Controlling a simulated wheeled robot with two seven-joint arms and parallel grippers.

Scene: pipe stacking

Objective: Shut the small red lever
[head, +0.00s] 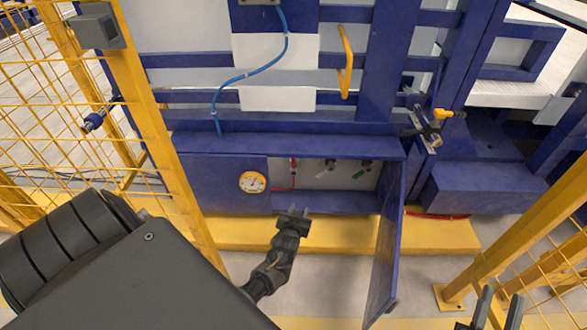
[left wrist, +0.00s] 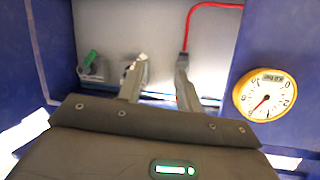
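The small red lever (head: 293,166) appears as a tiny red part on the left of the open blue cabinet's back wall in the head view. Its exact position is too small to tell. In the left wrist view, a red hose (left wrist: 189,22) runs down behind one of my fingers, and the lever cannot be made out there. My left gripper (head: 294,209) is in front of the cabinet opening, below the lever in the picture. Its fingers, also in the left wrist view (left wrist: 159,75), are apart with nothing between them. My right gripper (head: 499,309) is open and empty at bottom right.
A white lever (head: 328,166) and a green lever (head: 361,172) sit to the right inside the cabinet. The cabinet door (head: 388,245) stands open on the right. A yellow gauge (head: 252,182) is left of the opening. Yellow fence posts (head: 162,130) stand at left and right.

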